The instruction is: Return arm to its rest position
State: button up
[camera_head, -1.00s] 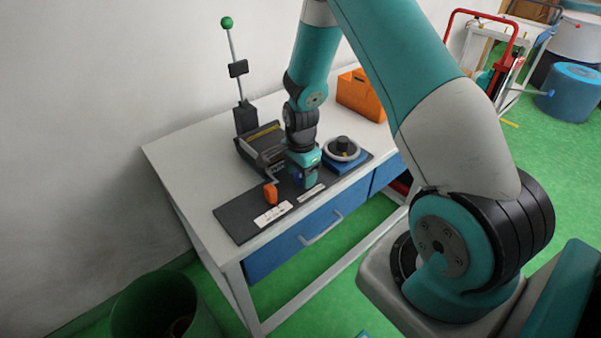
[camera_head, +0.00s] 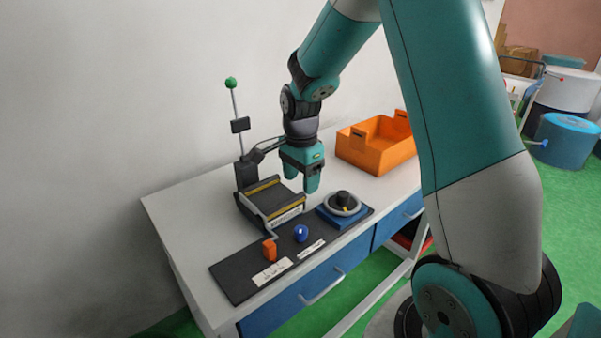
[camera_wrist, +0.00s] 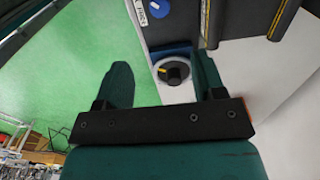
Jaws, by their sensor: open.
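My gripper (camera_head: 312,182) is open and empty, pointing down in the air above the table, between the black machine with yellow strips (camera_head: 270,200) and the dial. In the wrist view my gripper's two fingers (camera_wrist: 160,85) are spread wide with nothing between them but the view of the floor, table edge and dial. My teal and grey arm reaches from the right of the head view over the table.
The white table (camera_head: 180,205) holds a blue-based dial (camera_head: 343,205), a blue knob (camera_head: 301,233), an orange piece (camera_head: 269,250) and an orange crate (camera_head: 375,150).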

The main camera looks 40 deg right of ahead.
jog(key=shift+r, duration=0.9)
jog(key=s+a+r+n+y, duration=0.1)
jog(key=s+a+r+n, duration=0.2)
jog(key=a+n, duration=0.25)
jog(key=s+a+r+n+y, duration=0.1)
jog(key=s+a+r+n, duration=0.25)
jog(key=a, duration=0.25)
jog(key=s+a+r+n+y, duration=0.1)
jog(key=s+a+n, duration=0.4)
jog(key=s+n, duration=0.3)
jog(key=s+a+r+n+y, duration=0.1)
jog(key=s+a+r+n, duration=0.1)
jog(key=s+a+n, duration=0.4)
jog(key=shift+s+r+n, duration=0.3)
jog(key=shift+s+n, duration=0.7)
jog(key=shift+c, duration=0.2)
